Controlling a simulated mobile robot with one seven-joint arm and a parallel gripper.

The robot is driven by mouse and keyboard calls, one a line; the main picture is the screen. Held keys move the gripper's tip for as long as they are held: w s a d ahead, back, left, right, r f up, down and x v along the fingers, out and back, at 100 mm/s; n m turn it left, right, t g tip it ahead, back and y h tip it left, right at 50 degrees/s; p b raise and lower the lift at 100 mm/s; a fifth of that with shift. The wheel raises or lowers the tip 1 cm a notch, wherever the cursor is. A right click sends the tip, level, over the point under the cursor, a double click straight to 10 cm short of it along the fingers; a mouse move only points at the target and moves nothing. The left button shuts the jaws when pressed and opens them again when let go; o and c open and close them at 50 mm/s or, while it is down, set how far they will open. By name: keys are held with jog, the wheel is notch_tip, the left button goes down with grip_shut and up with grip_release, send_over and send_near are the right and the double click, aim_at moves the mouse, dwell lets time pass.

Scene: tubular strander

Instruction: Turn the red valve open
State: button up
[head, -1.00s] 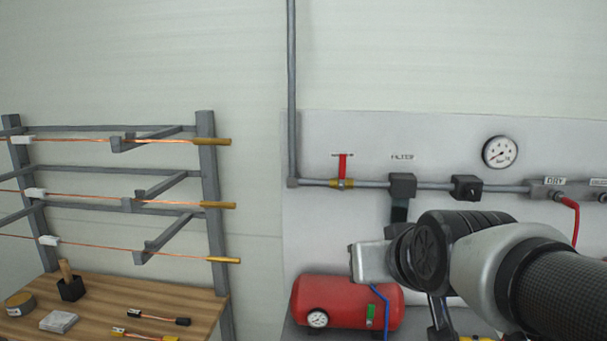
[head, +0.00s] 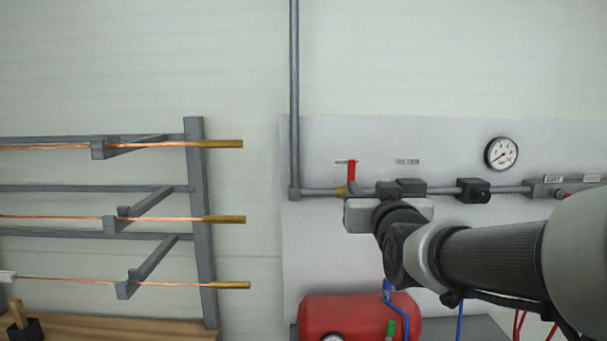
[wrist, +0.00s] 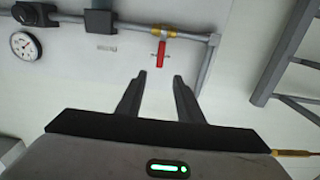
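The red valve handle (head: 351,172) stands upright from a brass valve body (head: 342,191) on the grey wall pipe in the head view. In the wrist view the red handle (wrist: 161,51) shows just beyond my fingertips, pointing from the brass body (wrist: 162,31) toward my gripper. My gripper (wrist: 160,75) is open, with nothing between its two fingers, and a gap separates it from the handle. In the head view my wrist covers part of the pipe right beside the valve, and the fingers are hidden.
A filter block (head: 411,187), a second black block (head: 473,190) and a pressure gauge (head: 501,154) are to the right along the panel. A red tank (head: 360,318) stands below. A wire rack (head: 200,225) is on the left. The wall above the valve is clear.

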aim_at(352, 171)
jog(key=w+p, duration=0.2)
jog(key=w, duration=1.3)
jog(key=shift+w, duration=0.3)
grip_shut()
